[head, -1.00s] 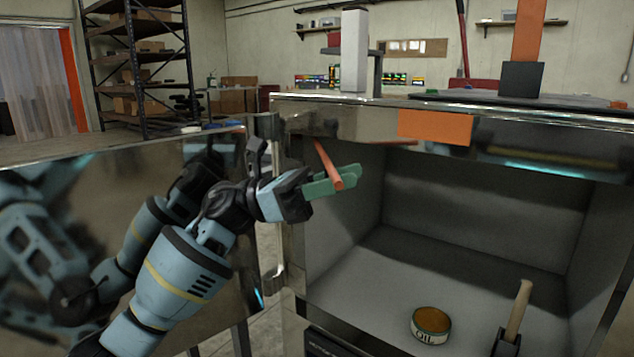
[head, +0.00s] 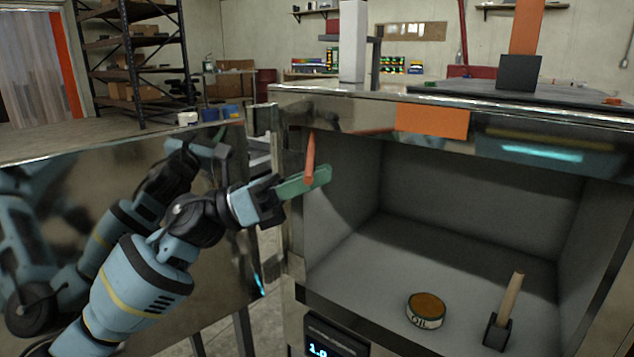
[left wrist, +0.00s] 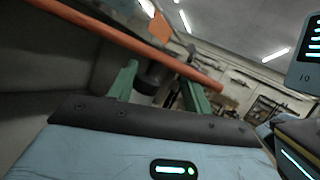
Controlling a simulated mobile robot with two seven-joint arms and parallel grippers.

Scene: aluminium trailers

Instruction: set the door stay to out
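The door stay appears to be the orange rod (head: 311,155) hanging under the top edge at the left of the open compartment (head: 460,225). Its lower end points towards me. The shiny metal door (head: 225,265) stands open at the left and mirrors my arm. My left gripper (head: 308,182) has its green fingers at the rod's lower end, with the rod in front of them. In the left wrist view the fingers (left wrist: 158,88) are apart, and the rod (left wrist: 150,50) crosses over them. Contact is hard to tell. My right gripper is not in view.
An oil tin (head: 426,310) and a wooden handle in a dark holder (head: 502,315) are on the compartment floor. An orange plate (head: 433,121) is on the top edge. A lit display (head: 328,345) is below the compartment. Shelving (head: 130,60) stands far behind.

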